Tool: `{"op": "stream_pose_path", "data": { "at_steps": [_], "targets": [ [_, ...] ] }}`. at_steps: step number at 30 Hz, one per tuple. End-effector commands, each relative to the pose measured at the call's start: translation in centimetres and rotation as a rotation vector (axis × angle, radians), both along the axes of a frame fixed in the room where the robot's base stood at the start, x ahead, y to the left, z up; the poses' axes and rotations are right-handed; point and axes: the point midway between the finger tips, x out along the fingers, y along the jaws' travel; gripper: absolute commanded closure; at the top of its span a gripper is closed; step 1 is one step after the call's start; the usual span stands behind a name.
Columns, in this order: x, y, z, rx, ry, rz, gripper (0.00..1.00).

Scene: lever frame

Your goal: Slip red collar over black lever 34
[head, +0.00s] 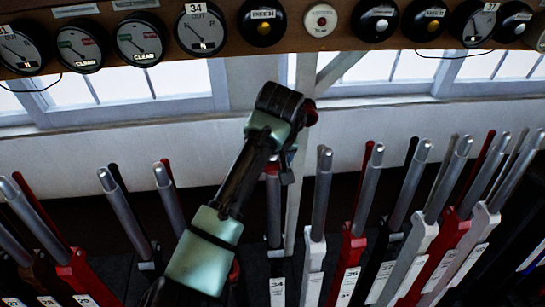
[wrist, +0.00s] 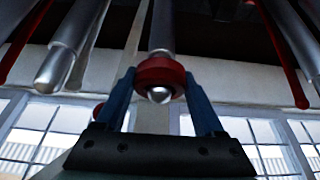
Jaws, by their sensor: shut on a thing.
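In the wrist view the red collar (wrist: 147,72) sits around the end of a silver lever handle (wrist: 162,28), whose rounded tip pokes out through the ring. My gripper (wrist: 160,80) has its two blue fingers on either side of the collar, shut on it. In the head view my gripper (head: 286,164) is at the top of black lever 34 (head: 274,215), which carries a white 34 plate (head: 278,284) low down. Only a sliver of red shows there, and my arm hides part of the handle.
A silver-topped lever (head: 322,190) stands close to the right, with a red-based lever (head: 353,245) beyond it. Another silver handle (head: 170,195) stands left of my arm. A shelf of dials (head: 202,28) and round instruments runs above, before windows.

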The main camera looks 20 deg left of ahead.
Motion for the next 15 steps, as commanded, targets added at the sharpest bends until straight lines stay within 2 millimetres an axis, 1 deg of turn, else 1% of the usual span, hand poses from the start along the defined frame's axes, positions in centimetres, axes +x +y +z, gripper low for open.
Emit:
{"op": "stream_pose_path", "data": {
  "at_steps": [5, 14, 15],
  "targets": [
    [-0.04, -0.05, -0.38, 0.0, -0.001, -0.001, 0.79],
    [-0.05, -0.03, -0.4, 0.0, -0.001, 0.0, 0.79],
    [-0.05, -0.03, -0.39, 0.0, -0.001, 0.0, 0.24]
  ]
}}
